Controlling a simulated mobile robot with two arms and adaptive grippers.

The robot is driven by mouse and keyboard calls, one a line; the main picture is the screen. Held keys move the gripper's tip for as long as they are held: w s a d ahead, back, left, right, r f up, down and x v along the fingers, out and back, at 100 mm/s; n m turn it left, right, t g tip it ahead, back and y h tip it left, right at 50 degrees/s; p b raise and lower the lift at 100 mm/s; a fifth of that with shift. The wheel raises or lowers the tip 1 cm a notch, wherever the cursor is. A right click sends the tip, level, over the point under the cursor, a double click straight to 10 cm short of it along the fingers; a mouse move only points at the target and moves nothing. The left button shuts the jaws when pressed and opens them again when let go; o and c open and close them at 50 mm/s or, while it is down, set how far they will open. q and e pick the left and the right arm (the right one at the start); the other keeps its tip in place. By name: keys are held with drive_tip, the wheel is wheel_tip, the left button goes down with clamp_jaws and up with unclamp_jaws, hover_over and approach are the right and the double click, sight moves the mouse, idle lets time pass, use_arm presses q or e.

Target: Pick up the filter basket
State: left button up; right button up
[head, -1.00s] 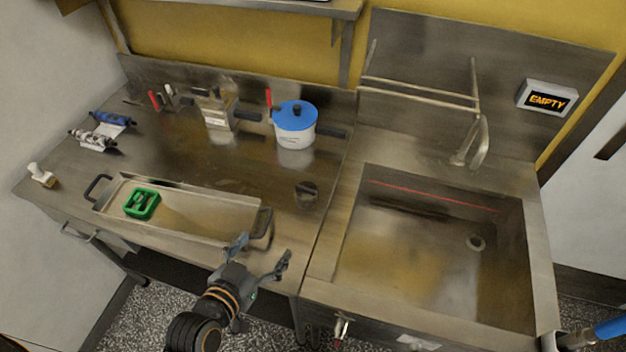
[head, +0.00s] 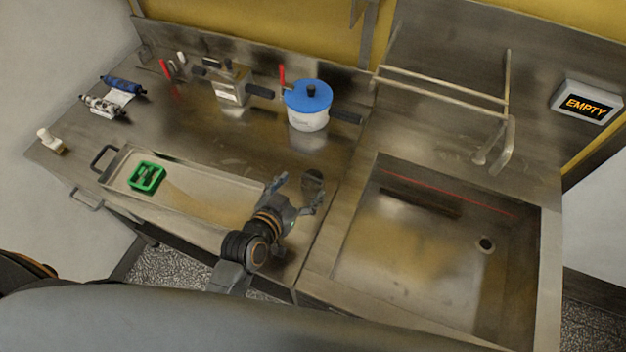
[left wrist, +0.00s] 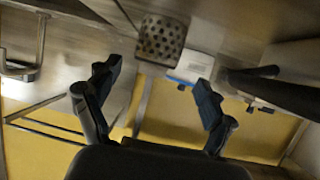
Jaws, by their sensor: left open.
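The filter basket (head: 312,179) is a small dark round metal cup standing on the steel counter, right of the long tray and close to the sink. In the left wrist view the basket (left wrist: 162,38) shows its perforated wall, just beyond the gap between my fingers. My left gripper (head: 297,194) is open and empty, on the near side of the basket, its fingertips close to it. In the left wrist view the two fingers (left wrist: 158,76) are spread wide with nothing between them. I cannot tell whether a finger touches the basket. My right gripper is not in view.
A long steel tray (head: 118,178) holding a green part (head: 147,176) lies left of my gripper. A pot with a blue lid (head: 308,104) stands behind the basket. The sink (head: 350,235) opens to the right. Behind it are a rail and a tap (head: 507,150).

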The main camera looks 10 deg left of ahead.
sight(311, 179)
use_arm(q)
drive_tip(key=shift+w, duration=0.2)
drive_tip(key=shift+w+d+f+p, duration=0.15)
drive_tip(key=shift+w+d+p, duration=0.3)
drive_tip(key=shift+w+p, duration=0.25)
drive_tip(key=x, duration=0.3)
drive_tip(key=shift+w+d+f, duration=0.1)
drive_tip(key=shift+w+f, duration=0.05)
drive_tip(key=shift+f, duration=0.05)
drive_tip(key=shift+c, duration=0.7)
drive_tip(key=c, duration=1.1)
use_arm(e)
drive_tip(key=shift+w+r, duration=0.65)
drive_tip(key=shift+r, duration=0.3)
use_arm(q)
drive_tip(key=shift+c, duration=0.2)
